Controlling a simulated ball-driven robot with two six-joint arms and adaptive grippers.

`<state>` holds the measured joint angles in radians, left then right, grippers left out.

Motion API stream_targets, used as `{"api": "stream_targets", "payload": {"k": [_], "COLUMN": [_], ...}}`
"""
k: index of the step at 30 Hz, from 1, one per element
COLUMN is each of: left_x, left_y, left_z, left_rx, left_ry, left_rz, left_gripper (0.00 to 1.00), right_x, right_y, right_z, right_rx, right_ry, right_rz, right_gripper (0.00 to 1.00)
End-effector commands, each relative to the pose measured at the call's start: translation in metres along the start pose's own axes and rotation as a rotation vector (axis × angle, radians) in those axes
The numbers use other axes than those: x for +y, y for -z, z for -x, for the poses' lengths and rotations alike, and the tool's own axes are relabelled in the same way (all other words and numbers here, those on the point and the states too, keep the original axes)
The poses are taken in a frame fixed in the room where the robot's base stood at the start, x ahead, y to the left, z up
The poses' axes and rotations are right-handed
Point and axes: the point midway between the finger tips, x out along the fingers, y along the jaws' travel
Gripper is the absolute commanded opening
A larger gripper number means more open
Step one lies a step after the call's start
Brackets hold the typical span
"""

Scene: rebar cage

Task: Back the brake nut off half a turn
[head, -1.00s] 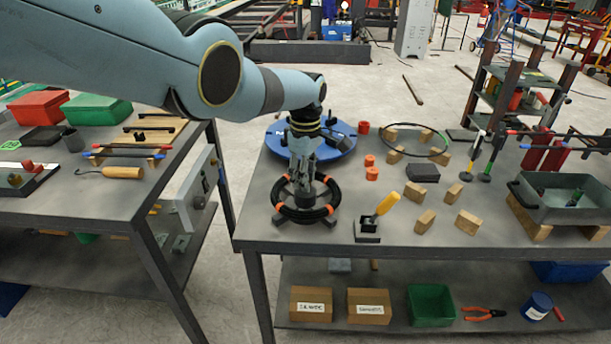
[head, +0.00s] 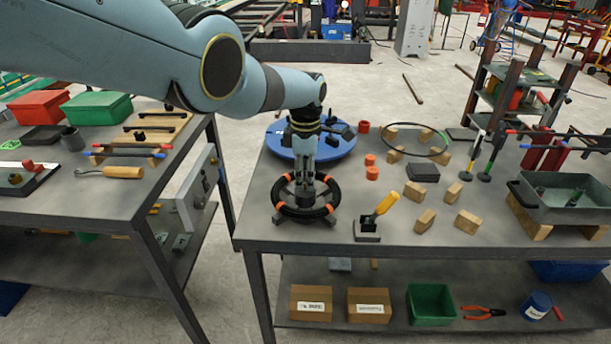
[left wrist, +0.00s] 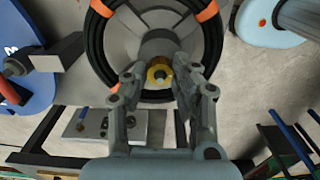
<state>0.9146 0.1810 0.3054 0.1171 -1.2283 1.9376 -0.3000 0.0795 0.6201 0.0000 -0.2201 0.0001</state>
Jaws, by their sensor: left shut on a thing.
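A black coil with orange bands (head: 306,213) sits on a dark stand at the left end of the bench. It also shows in the left wrist view (left wrist: 104,62). The brake nut, a small brass-yellow piece with a dark middle (left wrist: 159,75), is at the coil's centre. My left gripper (head: 304,190) points down over the coil's centre. In the left wrist view its two fingers (left wrist: 160,85) stand on either side of the nut and are shut on it. In the head view the gripper hides the nut. My right gripper is out of view.
A blue disc (head: 335,146) lies behind the coil. To the right are a small black block with a yellow handle (head: 385,204), several wooden blocks (head: 467,221), orange pieces (head: 372,173) and a grey tray (head: 565,210). A gap separates the bench from the left table (head: 100,200).

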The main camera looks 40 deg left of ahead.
Motion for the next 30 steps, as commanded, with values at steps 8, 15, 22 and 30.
{"api": "stream_targets", "payload": {"k": [8, 15, 22, 30], "left_x": [0.002, 0.001, 0.000, 0.002], "left_y": [0.000, 0.000, 0.000, 0.000], "left_z": [0.002, 0.001, 0.001, 0.011], "left_rx": [-0.001, -0.001, -0.001, 0.000], "left_ry": [-0.004, -0.003, -0.001, -0.003], "left_rz": [0.001, 0.000, 0.000, 0.001], "left_gripper": [0.00, 0.49, 0.49, 0.49], "right_x": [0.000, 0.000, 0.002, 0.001], "right_y": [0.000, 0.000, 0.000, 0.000], "right_z": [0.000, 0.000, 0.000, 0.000], "right_rx": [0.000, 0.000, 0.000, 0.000], "right_ry": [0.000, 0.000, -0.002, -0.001], "right_rz": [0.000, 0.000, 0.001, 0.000], "right_gripper": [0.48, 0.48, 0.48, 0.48]}}
